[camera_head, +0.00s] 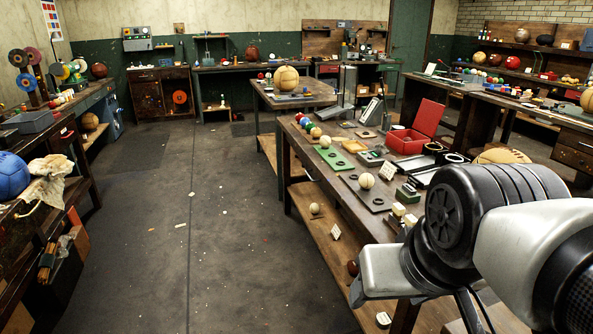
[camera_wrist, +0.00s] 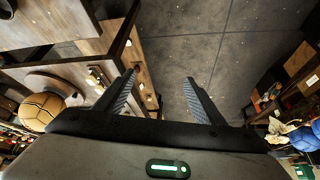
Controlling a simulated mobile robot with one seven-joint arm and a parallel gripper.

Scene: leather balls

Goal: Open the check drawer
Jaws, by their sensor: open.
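No drawer in view carries a label I can read, so I cannot tell which one is the check drawer. In the head view, drawer fronts show under the right-hand bench (camera_head: 575,158) and on the brown cabinet (camera_head: 146,76) at the back left. All these fronts look closed. My gripper (camera_wrist: 160,77) is open and empty in the wrist view, its two ribbed fingers spread above the dark floor. It touches no drawer. In the head view my arm fills the lower right and hides part of the near workbench.
The near workbench (camera_head: 348,203) carries a red box (camera_head: 407,141), a green board (camera_head: 334,158) and several small balls. A left bench holds a blue ball (camera_head: 12,175) and a cloth (camera_head: 50,182).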

